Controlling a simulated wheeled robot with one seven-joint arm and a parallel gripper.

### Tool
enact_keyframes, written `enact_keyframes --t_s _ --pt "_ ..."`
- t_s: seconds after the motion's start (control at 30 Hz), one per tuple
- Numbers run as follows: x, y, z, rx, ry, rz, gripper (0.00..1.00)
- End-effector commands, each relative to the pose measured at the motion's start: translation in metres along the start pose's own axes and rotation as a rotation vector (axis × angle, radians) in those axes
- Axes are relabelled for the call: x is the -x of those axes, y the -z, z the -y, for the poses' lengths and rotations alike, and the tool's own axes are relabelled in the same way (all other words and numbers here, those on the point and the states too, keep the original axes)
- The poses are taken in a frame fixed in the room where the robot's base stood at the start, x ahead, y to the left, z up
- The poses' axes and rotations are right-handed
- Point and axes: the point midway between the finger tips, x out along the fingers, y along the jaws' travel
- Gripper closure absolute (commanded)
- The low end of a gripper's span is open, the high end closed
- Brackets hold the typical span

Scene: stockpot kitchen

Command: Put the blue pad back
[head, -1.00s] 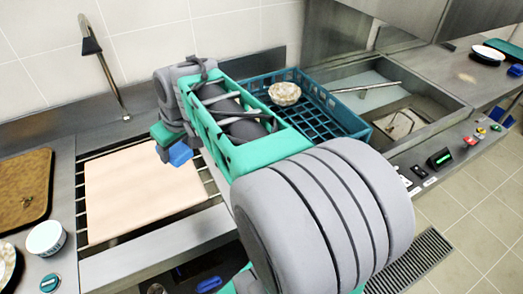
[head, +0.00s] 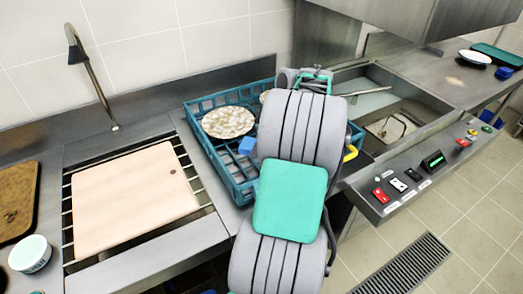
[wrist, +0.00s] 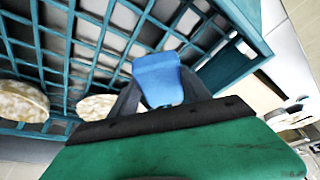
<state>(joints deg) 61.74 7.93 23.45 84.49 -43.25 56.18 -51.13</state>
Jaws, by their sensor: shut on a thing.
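The blue pad (head: 247,146) shows over the teal dish rack, just left of my arm. In the wrist view the blue pad (wrist: 158,78) sits between the dark fingers of my gripper (wrist: 160,92), which is shut on it. The rack's grid (wrist: 90,40) lies beyond the pad in that view; I cannot tell whether the pad touches it. In the head view my arm hides most of the gripper.
The teal rack (head: 197,135) holds a speckled plate (head: 228,122) and another dish partly behind my arm. A pale board (head: 135,195) lies on the slatted drainer at left. A sink basin (head: 395,105) and a control panel (head: 410,180) are at right.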

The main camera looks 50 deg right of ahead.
Motion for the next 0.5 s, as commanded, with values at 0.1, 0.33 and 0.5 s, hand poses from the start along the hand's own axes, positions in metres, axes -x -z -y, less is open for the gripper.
enact_keyframes --t_s 0.1,0.33,0.5 --pt "-0.015 -0.008 -0.016 0.000 -0.001 -0.001 0.82" --pt "-0.039 -0.019 -0.026 -0.001 0.002 0.000 0.82" --pt "-0.055 -0.026 -0.027 0.000 -0.005 -0.001 0.82"
